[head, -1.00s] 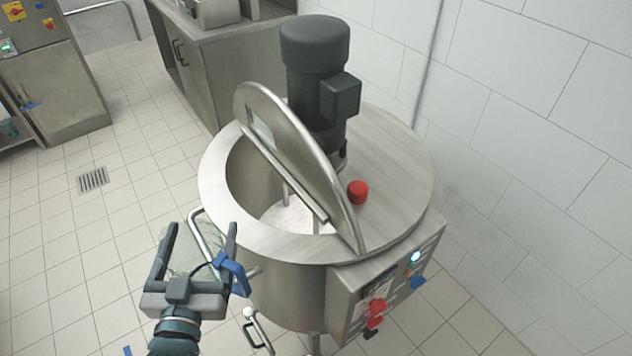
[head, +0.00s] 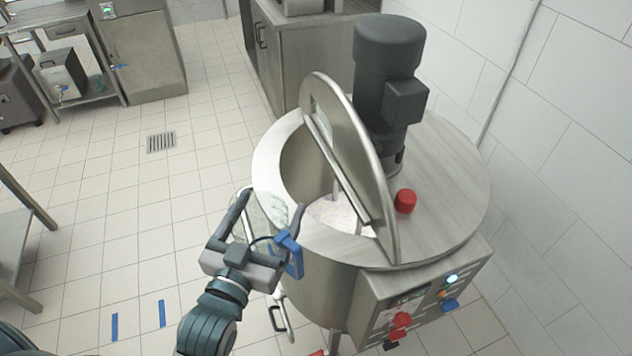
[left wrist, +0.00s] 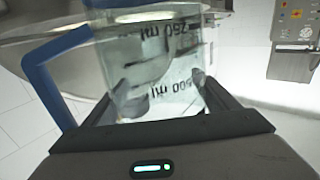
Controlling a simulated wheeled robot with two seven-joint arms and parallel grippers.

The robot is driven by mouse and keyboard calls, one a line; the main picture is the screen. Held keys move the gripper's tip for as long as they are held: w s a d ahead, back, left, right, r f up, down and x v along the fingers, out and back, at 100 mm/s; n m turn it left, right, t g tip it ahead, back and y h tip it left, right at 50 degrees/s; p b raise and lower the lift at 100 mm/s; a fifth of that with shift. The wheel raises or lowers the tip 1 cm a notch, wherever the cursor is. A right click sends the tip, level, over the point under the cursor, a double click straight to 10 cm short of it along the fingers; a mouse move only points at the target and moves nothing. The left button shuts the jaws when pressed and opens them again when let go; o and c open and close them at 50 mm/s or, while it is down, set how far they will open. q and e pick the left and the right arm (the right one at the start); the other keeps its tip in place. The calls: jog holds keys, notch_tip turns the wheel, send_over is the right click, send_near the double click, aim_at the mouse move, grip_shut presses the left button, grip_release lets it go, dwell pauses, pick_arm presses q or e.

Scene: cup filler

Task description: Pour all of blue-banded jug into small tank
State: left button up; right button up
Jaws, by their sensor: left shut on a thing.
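The small tank (head: 268,160) is a round steel vessel with a hinged lid (head: 355,160) standing raised. Whitish contents (head: 340,213) show through its opening. My left gripper (head: 270,207) is shut on the clear jug (head: 268,212) at the tank's front-left rim. The jug's blue handle (head: 291,256) shows beside the right finger. In the left wrist view, the fingers (left wrist: 165,90) are on either side of the jug (left wrist: 155,65), whose volume marks read upside down. The jug's fill level and exact tilt are unclear. My right gripper is out of view.
A dark motor (head: 388,85) and red knob (head: 405,201) stand on the tank's top. A control box (head: 425,300) is on its front. A steel cabinet (head: 300,60) stands behind, and a tiled wall is right.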

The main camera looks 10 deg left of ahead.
pick_arm(q)
jog(key=w+d+r+m+g+h+p, duration=0.2)
jog(key=d+r+m+g+h, duration=0.4)
jog(key=h, duration=0.7)
jog(key=shift+d+r+m+g+p, duration=0.35)
jog(key=shift+d+r+m, duration=0.35)
jog(key=shift+d+m, duration=0.85)
jog(key=shift+a+m, duration=0.25)
jog(key=shift+a, duration=0.05)
jog(key=shift+r, duration=0.1)
